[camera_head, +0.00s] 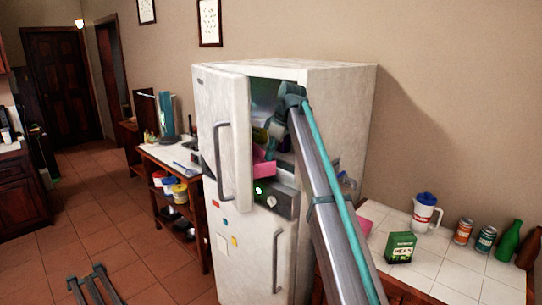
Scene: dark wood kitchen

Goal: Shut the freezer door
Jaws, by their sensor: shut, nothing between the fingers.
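The white freezer door (226,130) is the upper door of a tall white fridge (340,105). It stands open, swung out toward the left, with its long grey handle (222,165) on the side facing me. Inside the freezer opening, a pink item (263,166) and other dim items show. My grey arm with a teal stripe rises from the bottom right to a joint in front of the opening. It hides part of the fridge. I cannot make out my gripper. The lower fridge door (248,255) looks closed, with its own handle (277,262).
A white-tiled counter (440,268) on the right holds a jug (424,212), a green box (400,247), cans (464,231) and bottles (508,241). A shelf unit (165,155) stands left of the fridge. The tiled floor (100,220) in front is mostly clear.

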